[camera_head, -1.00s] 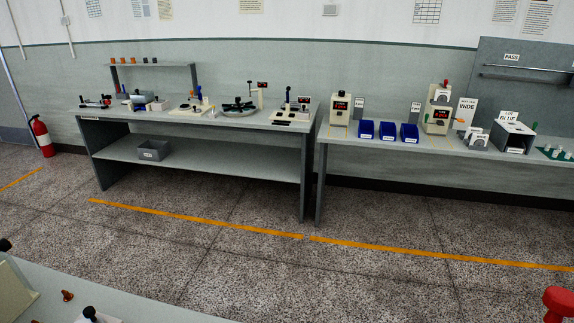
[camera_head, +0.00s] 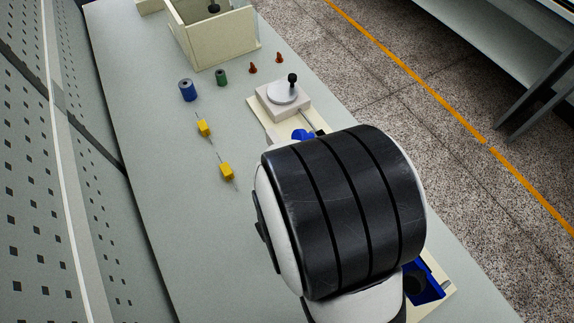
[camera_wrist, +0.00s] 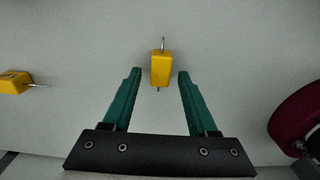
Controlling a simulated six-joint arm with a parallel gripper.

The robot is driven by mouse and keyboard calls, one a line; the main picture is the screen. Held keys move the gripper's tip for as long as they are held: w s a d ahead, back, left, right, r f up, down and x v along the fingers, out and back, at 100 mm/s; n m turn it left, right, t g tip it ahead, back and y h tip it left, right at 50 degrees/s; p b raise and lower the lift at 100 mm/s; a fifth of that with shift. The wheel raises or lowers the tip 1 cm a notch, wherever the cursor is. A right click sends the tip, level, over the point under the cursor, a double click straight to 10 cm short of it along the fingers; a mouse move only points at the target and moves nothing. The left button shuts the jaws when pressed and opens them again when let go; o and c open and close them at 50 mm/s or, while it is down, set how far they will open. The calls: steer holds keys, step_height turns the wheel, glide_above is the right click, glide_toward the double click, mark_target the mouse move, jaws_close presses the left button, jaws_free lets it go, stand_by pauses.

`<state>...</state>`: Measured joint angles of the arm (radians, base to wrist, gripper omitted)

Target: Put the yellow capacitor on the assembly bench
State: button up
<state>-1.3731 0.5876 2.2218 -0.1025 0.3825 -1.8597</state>
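Two yellow block-shaped capacitors with wire leads lie on the grey-green bench (camera_head: 150,150) in the head view, one farther (camera_head: 204,128) and one nearer (camera_head: 227,172). In the wrist view, one yellow capacitor (camera_wrist: 161,68) lies centred at the fingertips, and another (camera_wrist: 14,83) lies at the left edge. My gripper (camera_wrist: 160,74) has its green fingers apart, with a gap on both sides of the centred capacitor. I cannot tell how high the fingertips are above it. In the head view my black and white arm hides the gripper.
A blue cylinder (camera_head: 187,90), a green cylinder (camera_head: 221,77) and two small orange pieces (camera_head: 252,68) stand beyond the capacitors. A cream open box (camera_head: 215,40) and a fixture with a round disc (camera_head: 284,92) are nearby. A dark red round thing (camera_wrist: 302,118) is at the wrist view's right.

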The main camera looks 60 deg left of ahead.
steer(key=shift+r, duration=0.1)
step_height(320, 180, up, 6)
steer(key=shift+f, duration=0.2)
stand_by(0.3)
steer(key=w+d+r+m+g, duration=0.1)
steer(key=w+d+r+m, duration=0.4)
steer(key=m, duration=0.6)
steer(key=w+d+r+m+g, duration=0.1)
steer(key=w+d+r+m, duration=0.2)
steer(key=d+r+m, duration=0.55)
steer(key=d+r+m+t+y, duration=0.1)
steer(key=d+m+y, duration=0.1)
steer(key=d+m, duration=1)
steer(key=s+m, duration=0.1)
steer(key=m, duration=0.7)
steer(key=shift+d+t, duration=0.3)
steer(key=shift+d, duration=0.05)
steer(key=shift+r+m, duration=0.1)
steer(key=shift+m, duration=0.15)
